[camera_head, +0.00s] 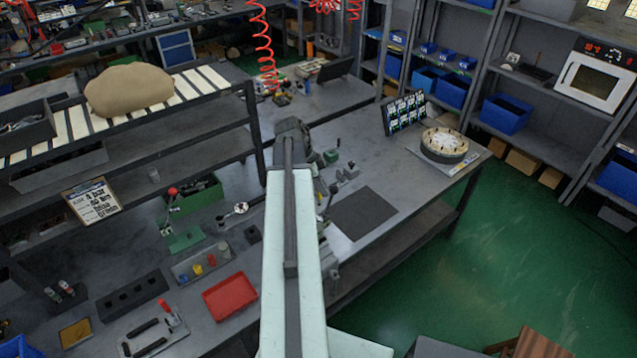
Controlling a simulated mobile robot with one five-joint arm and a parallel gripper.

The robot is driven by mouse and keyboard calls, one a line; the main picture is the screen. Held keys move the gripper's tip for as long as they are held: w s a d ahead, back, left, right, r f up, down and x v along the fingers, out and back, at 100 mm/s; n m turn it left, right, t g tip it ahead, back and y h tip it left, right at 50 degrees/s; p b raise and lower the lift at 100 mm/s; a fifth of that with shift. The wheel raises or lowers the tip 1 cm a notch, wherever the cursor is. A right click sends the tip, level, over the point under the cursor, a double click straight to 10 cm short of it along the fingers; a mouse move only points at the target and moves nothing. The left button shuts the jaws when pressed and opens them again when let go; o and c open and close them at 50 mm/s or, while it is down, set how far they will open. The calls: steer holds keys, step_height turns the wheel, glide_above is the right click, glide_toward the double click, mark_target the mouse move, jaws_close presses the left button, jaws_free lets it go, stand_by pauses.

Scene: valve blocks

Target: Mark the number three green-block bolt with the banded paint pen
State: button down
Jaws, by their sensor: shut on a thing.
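My pale arm reaches up the middle of the picture, over the bench. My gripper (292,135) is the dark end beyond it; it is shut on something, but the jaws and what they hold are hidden. Small green blocks (331,156) stand just right of my gripper, among small grey parts. Bolts and their numbers are too small to make out. I cannot pick out the banded paint pen.
Left of the arm are a red tray (230,296), a grey tray (200,266) with small coloured pieces, and a dark holed block (133,295). A dark mat (362,213) and a round fixture (444,145) lie to the right. A rack (258,125) stands left of my gripper.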

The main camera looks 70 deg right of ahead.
steer(key=shift+w, duration=0.15)
steer(key=shift+f, duration=0.15)
step_height(320, 180, down, 5)
steer(key=b, duration=0.5)
steer(key=shift+f, duration=0.1)
steer(key=shift+f+b, duration=0.25)
steer(key=shift+b, duration=0.25)
steer(key=shift+r, duration=0.15)
step_height(320, 180, up, 5)
steer(key=p, duration=0.5)
